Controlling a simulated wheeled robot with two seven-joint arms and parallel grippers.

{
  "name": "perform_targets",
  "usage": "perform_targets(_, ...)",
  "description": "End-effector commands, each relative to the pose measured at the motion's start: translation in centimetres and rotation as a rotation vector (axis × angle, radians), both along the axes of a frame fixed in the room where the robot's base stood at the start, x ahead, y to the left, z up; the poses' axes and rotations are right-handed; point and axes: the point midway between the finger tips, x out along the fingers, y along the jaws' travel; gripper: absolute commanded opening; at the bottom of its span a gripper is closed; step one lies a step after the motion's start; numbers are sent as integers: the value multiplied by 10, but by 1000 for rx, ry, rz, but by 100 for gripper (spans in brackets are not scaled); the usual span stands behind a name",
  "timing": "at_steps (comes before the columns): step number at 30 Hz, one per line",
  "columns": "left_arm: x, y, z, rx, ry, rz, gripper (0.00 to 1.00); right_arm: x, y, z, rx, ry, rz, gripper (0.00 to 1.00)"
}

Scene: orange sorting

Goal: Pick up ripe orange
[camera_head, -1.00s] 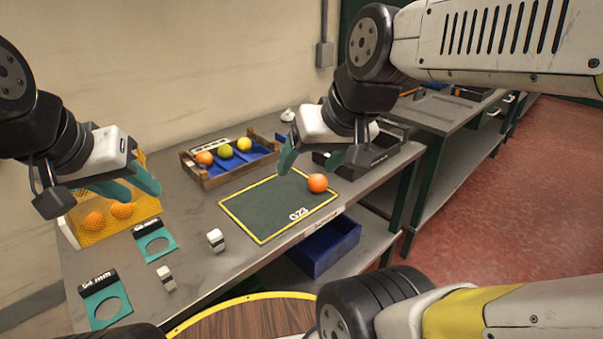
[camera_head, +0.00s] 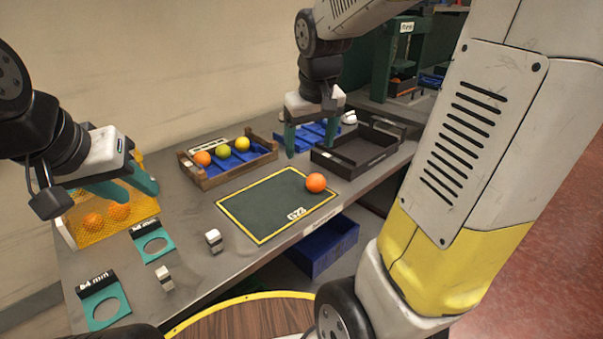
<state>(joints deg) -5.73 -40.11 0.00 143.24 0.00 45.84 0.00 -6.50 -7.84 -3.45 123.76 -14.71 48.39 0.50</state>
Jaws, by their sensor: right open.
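A ripe-looking orange (camera_head: 315,183) sits on the far right part of the dark green mat (camera_head: 262,213) with a yellow border. A wooden crate (camera_head: 206,182) with a blue liner holds another orange fruit (camera_head: 203,158), a yellow-green one (camera_head: 223,151) and a yellow one (camera_head: 242,143). My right gripper (camera_head: 310,150) is open and empty, pointing down behind the mat, between the wooden crate and the black crate. My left gripper (camera_head: 128,192) looks open, its fingers apart, above the yellow mesh basket (camera_head: 80,234); it touches no fruit that I can see.
The mesh basket holds oranges (camera_head: 92,221). A black crate (camera_head: 362,160) stands right of the mat. Teal ring gauges (camera_head: 104,304) and small grey-white blocks (camera_head: 214,241) lie at the front left. A blue bin (camera_head: 325,250) is below the table.

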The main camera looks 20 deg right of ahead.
Motion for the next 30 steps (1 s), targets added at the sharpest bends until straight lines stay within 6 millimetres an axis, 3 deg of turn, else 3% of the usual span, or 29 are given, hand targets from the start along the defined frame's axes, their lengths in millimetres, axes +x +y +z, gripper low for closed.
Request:
perform_targets(1, 0, 0, 0, 0, 0, 0, 36, 19, -4, -14, -34, 39, 12, 77)
perform_targets(6, 0, 0, 0, 0, 0, 0, 36, 72, -22, -57, -149, 133, 53, 77)
perform_targets(12, 0, 0, 0, 0, 0, 0, 36, 110, -36, -100, -247, 207, 93, 77)
perform_targets(18, 0, 0, 0, 0, 0, 0, 36, 121, -42, -118, -278, 230, 108, 77)
perform_targets(30, 0, 0, 0, 0, 0, 0, 36, 120, -48, -167, -278, 232, 109, 77)
